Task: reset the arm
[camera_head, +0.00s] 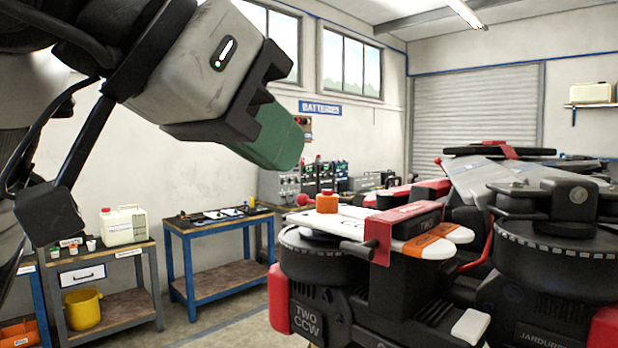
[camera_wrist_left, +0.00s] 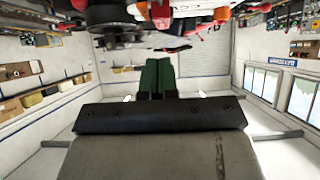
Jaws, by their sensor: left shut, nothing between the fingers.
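My left arm comes in from the upper left in the head view. Its left gripper (camera_head: 290,146) has a grey body, a black bracket and green fingers, and is raised in the air left of and above the drone. In the left wrist view the green fingers (camera_wrist_left: 156,74) lie close together, shut, with nothing between them. The large spray drone (camera_head: 405,254), with black motors and red, white and orange arms, fills the right of the head view. The gripper is apart from it. My right gripper is not in view.
A blue workbench (camera_head: 222,224) stands left of the drone. A grey bench (camera_head: 112,263) with a white jerrycan (camera_head: 123,226) and a yellow bucket (camera_head: 83,308) stands further left. A shutter door (camera_head: 475,115) closes the back wall. The air around the left gripper looks free.

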